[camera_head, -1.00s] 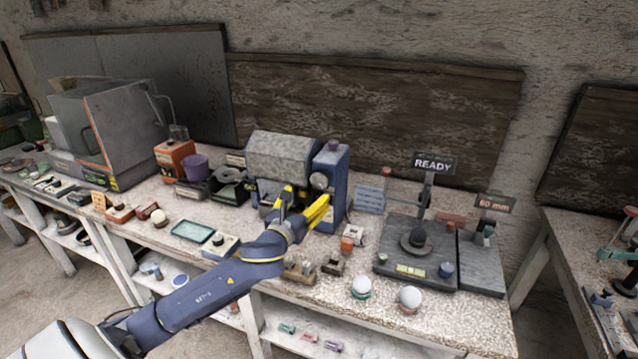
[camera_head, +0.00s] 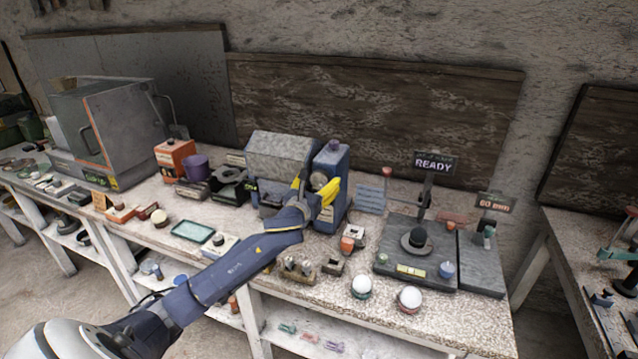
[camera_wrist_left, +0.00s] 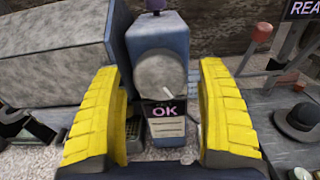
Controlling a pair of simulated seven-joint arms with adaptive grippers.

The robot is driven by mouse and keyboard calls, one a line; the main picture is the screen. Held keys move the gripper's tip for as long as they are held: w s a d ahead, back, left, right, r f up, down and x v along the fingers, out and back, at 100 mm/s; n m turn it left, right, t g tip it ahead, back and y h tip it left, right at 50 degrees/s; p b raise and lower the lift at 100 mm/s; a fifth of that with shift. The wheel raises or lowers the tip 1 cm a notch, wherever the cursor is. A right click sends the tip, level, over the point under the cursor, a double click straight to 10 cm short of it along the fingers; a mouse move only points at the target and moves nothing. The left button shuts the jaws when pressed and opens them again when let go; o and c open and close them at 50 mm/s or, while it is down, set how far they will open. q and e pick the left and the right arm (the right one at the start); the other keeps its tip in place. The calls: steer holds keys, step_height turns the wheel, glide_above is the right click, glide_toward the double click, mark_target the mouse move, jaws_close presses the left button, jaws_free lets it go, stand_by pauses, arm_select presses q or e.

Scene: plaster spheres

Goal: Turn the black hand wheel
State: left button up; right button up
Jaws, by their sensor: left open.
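A blue upright machine housing (camera_head: 336,166) stands at the middle of the bench. On its front is a round wheel (camera_wrist_left: 160,75) with a pale mark near its lower right; it looks grey rather than black, and it also shows in the head view (camera_head: 318,181). My left gripper (camera_head: 314,189) is in front of this wheel. Its yellow fingers are open and empty, one on each side of the wheel in the left wrist view (camera_wrist_left: 158,72). I cannot tell whether they touch it. Below the wheel a small display (camera_wrist_left: 165,111) reads OK. My right gripper is out of view.
To the right are a small orange-and-white item (camera_head: 351,239), a dark stand (camera_head: 418,257) under a READY sign (camera_head: 435,164), and two white spheres (camera_head: 361,286) (camera_head: 409,298) near the front edge.

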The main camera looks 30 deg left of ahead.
arm_select(q)
steer(key=shift+c, duration=0.4)
steer(key=c, duration=1.2)
